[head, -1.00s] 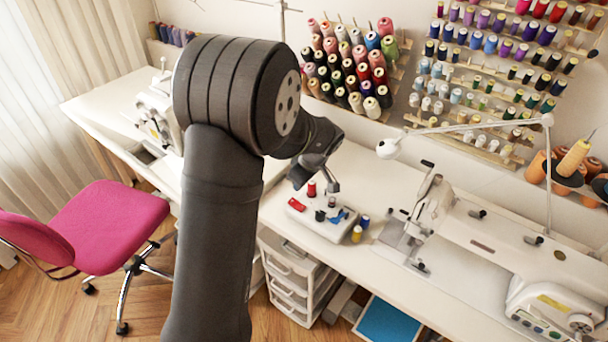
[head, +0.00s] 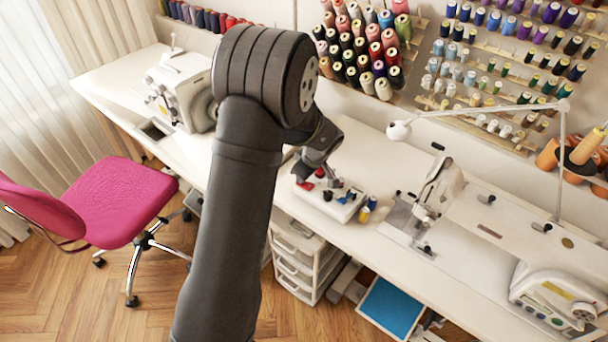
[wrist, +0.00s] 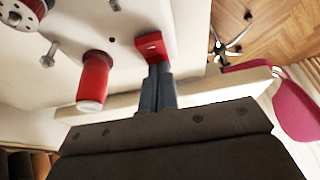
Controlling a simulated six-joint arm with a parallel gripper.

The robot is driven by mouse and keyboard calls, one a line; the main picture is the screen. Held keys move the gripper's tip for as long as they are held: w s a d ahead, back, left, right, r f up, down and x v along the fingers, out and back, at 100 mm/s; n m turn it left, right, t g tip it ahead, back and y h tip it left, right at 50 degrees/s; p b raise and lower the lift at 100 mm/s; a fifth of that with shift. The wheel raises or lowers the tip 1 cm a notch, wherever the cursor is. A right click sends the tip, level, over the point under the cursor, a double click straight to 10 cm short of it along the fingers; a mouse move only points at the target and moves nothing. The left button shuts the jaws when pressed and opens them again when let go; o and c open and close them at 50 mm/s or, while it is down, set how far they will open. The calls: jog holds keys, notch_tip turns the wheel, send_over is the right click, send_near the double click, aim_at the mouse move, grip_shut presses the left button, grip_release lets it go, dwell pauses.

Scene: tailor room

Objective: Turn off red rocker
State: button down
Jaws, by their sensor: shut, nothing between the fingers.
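The red rocker (wrist: 151,46) sits on a white board (head: 345,209) on the table; a small hole or dot shows on its face in the wrist view. In the head view the rocker (head: 305,186) is at the board's left end. My gripper (wrist: 160,70) is shut and empty, its fingertips right at the rocker's near edge in the wrist view. I cannot tell whether they touch it. In the head view my gripper (head: 336,183) hangs low over the board and hides part of it.
A red cylinder (wrist: 95,80) stands left of the fingers in the wrist view, with metal levers beyond. A sewing machine (head: 440,190) is further right. A pink chair (head: 118,200) is left.

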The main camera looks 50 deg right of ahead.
jog(key=shift+s, duration=0.2)
jog(key=shift+s+r, duration=0.15)
jog(key=shift+s, duration=0.5)
notch_tip(320, 180, up, 14)
dwell(0.5)
jog(key=shift+w+f, duration=0.15)
jog(key=shift+f, duration=0.05)
send_over(306, 185)
notch_tip(306, 185, down, 9)
jog(key=shift+w+r, duration=0.1)
jog(key=v, duration=0.7)
dwell(0.3)
